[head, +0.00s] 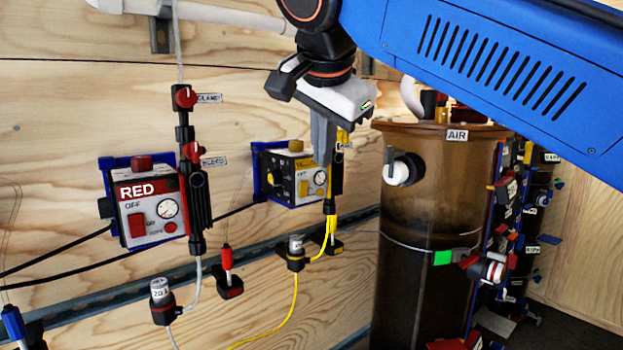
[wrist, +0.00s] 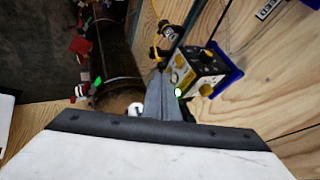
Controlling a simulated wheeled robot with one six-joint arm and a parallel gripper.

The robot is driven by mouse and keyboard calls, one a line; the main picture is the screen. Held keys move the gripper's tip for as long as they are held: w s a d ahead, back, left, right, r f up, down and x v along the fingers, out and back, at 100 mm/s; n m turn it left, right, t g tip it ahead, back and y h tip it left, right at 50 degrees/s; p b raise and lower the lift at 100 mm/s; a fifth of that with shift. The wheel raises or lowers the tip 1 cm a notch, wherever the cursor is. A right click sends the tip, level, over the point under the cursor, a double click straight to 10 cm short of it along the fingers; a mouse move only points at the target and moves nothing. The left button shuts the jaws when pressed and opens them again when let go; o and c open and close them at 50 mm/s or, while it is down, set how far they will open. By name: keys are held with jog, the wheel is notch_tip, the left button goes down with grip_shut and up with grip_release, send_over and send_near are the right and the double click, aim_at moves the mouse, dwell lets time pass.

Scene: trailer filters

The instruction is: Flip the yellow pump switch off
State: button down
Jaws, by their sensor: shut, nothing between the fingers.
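The yellow pump box (head: 285,170) is mounted on the wooden wall by a blue bracket, mid-picture in the head view. Its front carries a yellow switch (head: 304,188) beside a round gauge (head: 320,179). The switch is small, and I cannot tell its position. My gripper (head: 322,158) is shut and empty, pointing down, and its fingers cover part of the box's right side and label. In the wrist view the shut fingers (wrist: 160,100) point toward the left side of the yellow pump box (wrist: 212,64). I cannot tell whether they touch it.
A red pump box (head: 140,190) with a similar panel is on the wall to the left. A brown AIR tank (head: 425,215) stands close on the right. Yellow tubing (head: 292,305) and fittings hang below the yellow pump.

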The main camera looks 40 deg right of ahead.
jog(key=shift+w+f, duration=0.1)
jog(key=shift+f, duration=0.05)
send_near(303, 189)
jog(key=shift+s+d+x, duration=0.15)
jog(key=shift+x, duration=0.85)
jog(key=shift+s+d+x, duration=0.1)
jog(key=shift+s+x, duration=0.1)
jog(key=shift+x, duration=0.8)
jog(key=shift+s+d+x, duration=0.15)
jog(key=shift+x, duration=0.85)
jog(key=shift+w, duration=0.25)
